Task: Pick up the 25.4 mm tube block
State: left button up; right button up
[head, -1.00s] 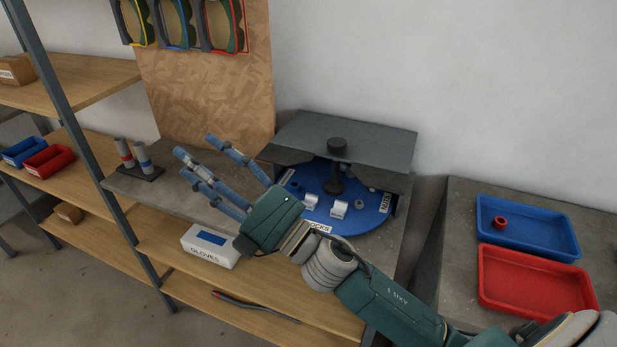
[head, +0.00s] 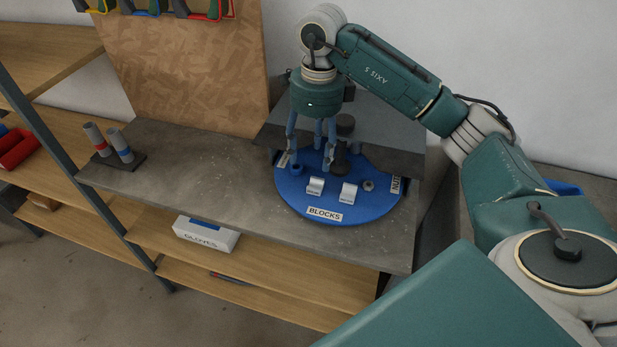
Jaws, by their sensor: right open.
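Two small pale tube blocks (head: 315,186) and (head: 348,194) sit side by side on the front of the blue round turntable (head: 292,201), behind its BLOCKS label. Their small labels are too small to read, so I cannot tell which is the 25.4 mm one. My right gripper (head: 312,157) points down, open and empty, over the turntable's back part. Its fingertips are behind and above the blocks, apart from them. My left gripper is not in view.
A grey cover (head: 393,138) stands over the turntable's back, partly hidden by my right arm. A nut (head: 368,185) lies right of the blocks. A stand with two grey cylinders (head: 120,146) is at the bench's left. The bench between (head: 200,170) is clear.

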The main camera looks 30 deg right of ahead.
aim_at(316, 186)
jog(key=shift+h, duration=0.3)
jog(key=f, duration=0.1)
jog(key=d+f+p, duration=0.1)
jog(key=f, duration=0.2)
jog(key=shift+s+d+f, duration=0.25)
jog(key=shift+s, duration=0.1)
jog(key=shift+w+a+f+p, duration=0.1)
jog(key=shift+a+f+p, duration=0.05)
jog(key=shift+f+p, duration=0.55)
notch_tip(316, 186, down, 3)
jog(key=shift+w+a+f+p, duration=0.1)
jog(key=shift+a+f+p, duration=0.05)
jog(key=shift+p, duration=0.85)
jog(key=shift+f, duration=0.5)
jog(key=c, duration=1.2)
